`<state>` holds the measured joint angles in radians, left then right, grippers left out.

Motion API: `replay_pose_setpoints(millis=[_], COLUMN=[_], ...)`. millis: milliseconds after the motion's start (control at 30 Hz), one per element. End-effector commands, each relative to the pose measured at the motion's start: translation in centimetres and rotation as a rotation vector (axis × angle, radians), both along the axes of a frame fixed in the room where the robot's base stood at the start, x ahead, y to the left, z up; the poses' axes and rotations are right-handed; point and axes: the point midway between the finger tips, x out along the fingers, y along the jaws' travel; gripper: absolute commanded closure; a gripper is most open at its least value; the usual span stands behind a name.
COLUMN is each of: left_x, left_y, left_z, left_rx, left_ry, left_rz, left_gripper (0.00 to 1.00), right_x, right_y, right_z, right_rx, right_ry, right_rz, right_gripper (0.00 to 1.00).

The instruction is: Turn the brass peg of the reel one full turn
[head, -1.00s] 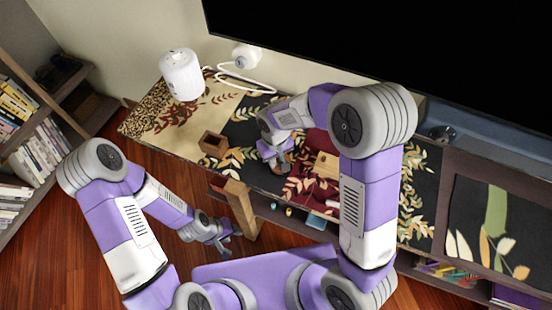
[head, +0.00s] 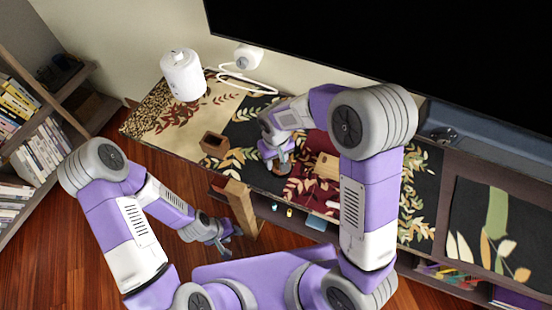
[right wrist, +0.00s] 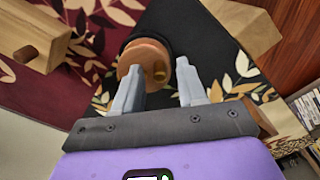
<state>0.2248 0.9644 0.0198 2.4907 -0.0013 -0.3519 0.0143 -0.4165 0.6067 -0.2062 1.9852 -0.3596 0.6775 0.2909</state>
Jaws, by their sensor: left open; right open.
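The reel (right wrist: 138,56) shows in the right wrist view as a round wooden disc on a dark base. Its small brass peg (right wrist: 160,72) stands off-centre on the disc. My right gripper (right wrist: 156,76) is open, one finger close to the disc's near edge and the other to the right of the peg. The peg lies between the fingertips in the picture; I cannot tell whether either touches it. In the head view my right gripper (head: 281,166) is low over the cabinet top and mostly hides the reel. My left gripper (head: 224,243) is open and empty, low in front of the cabinet.
A wooden block with a round peg (right wrist: 40,40) lies beside the reel. An open wooden box (head: 214,143) and a white canister (head: 183,76) stand to the left on the cabinet. A wooden piece (head: 241,205) juts from the cabinet front near my left gripper. A dark screen hangs behind.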

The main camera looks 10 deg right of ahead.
Motion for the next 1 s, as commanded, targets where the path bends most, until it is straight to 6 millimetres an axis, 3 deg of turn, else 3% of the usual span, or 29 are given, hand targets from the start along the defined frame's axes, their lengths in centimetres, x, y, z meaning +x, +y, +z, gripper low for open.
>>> replay_pose_setpoints(millis=[167, 533, 1000], left_x=[0.0, 0.0, 0.0], left_y=[0.0, 0.0, 0.0], left_z=[0.5, 2.6, 2.7], left_rx=[0.0, 0.0, 0.0], left_ry=[0.0, 0.0, 0.0], left_rz=[0.0, 0.0, 0.0], left_gripper=[0.57, 0.57, 0.57], right_x=[0.1, 0.0, 0.0], right_y=[0.0, 0.0, 0.0], right_z=[1.3, 7.0, 7.6], right_rx=[0.0, 0.0, 0.0], right_ry=[-0.002, -0.002, 0.0], right_rz=[0.0, 0.0, 0.0], right_gripper=[0.59, 0.59, 0.59])
